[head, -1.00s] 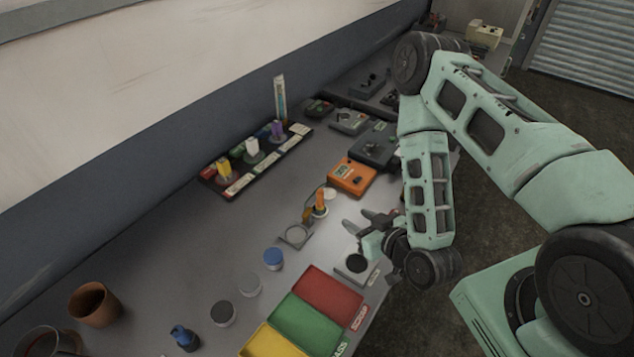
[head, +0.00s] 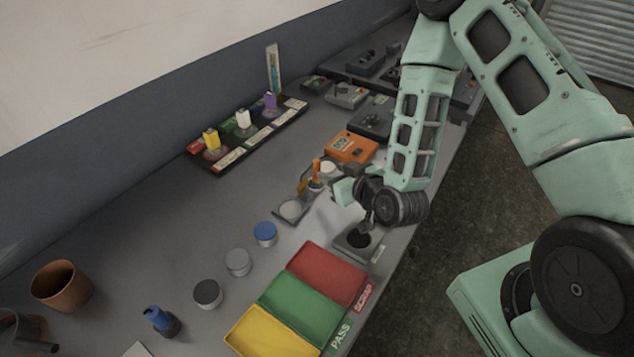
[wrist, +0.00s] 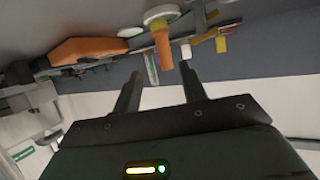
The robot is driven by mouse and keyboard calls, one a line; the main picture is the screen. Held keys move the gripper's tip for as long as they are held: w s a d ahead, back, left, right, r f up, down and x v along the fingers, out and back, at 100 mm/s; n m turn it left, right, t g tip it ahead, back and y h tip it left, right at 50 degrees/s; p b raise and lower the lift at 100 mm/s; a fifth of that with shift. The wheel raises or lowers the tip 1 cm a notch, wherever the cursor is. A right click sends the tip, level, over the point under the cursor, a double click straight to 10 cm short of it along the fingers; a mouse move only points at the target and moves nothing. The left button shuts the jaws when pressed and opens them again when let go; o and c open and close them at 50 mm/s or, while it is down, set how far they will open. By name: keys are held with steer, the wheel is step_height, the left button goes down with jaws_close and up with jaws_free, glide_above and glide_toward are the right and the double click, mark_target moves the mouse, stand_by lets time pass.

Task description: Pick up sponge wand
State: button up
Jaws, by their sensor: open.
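An orange upright handle, which I take as the sponge wand (head: 316,172), stands on the workbench in a small round base, left of my gripper in the head view. In the wrist view, where the bench appears at the top, the orange handle (wrist: 162,46) hangs from a pale round base. My gripper (wrist: 160,76) is open, with its two dark fingers apart. The handle's free end shows between and beyond the fingertips, and nothing is held. In the head view my gripper (head: 338,181) is close beside the wand, its fingers partly hidden by my wrist.
An orange box (head: 354,147) stands just behind. Red (head: 328,273), green (head: 300,303) and yellow trays line the front. The left bench middle is clear.

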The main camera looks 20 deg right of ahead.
mark_target(319, 164)
steer(key=shift+p+x, duration=0.4)
steer(key=shift+x, duration=0.55)
steer(key=w+p, duration=0.1)
steer(key=w+a+p, duration=0.1)
steer(key=w, duration=0.2)
steer(key=shift+a+f+p, duration=0.2)
steer(key=shift+a+p, duration=0.2)
steer(key=shift+w+a+f, duration=0.1)
steer(key=shift+w+f, duration=0.2)
steer(key=shift+w, duration=0.1)
jaws_close()
